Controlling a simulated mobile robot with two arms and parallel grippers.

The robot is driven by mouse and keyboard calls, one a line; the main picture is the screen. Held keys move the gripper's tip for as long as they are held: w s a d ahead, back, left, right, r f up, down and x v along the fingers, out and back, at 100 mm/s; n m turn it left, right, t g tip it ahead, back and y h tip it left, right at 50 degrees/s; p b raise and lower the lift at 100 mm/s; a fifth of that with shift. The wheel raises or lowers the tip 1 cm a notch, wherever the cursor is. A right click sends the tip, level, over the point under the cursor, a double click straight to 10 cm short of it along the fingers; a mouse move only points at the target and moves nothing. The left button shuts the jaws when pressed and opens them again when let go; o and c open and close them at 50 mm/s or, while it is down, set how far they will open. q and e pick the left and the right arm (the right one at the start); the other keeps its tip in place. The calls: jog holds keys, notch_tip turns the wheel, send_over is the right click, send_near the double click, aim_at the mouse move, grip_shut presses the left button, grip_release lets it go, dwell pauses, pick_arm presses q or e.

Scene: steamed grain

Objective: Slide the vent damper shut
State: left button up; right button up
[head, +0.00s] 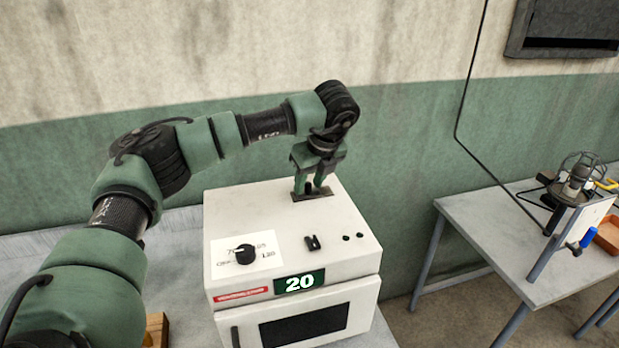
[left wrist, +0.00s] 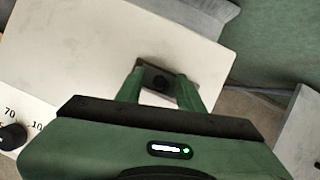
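The vent damper (head: 312,196) is a dark plate or slot on the top of a white box oven, toward its back. A small dark knob (left wrist: 160,82) stands on it. My left gripper (head: 310,186) reaches down from above, with its green fingers on either side of the knob. In the left wrist view, the left gripper (left wrist: 160,84) is open, with narrow gaps visible between fingers and knob. The fingers hide part of the damper, and I cannot tell how far open it is. My right gripper is not in view.
The white oven (head: 350,225) stands on a grey table (head: 180,240). A second table (head: 490,230) with equipment stands at right, beyond a gap.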

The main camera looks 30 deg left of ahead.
pick_arm(q)
jog(key=shift+s+d, duration=0.1)
jog(key=shift+c, duration=1.2)
grip_shut()
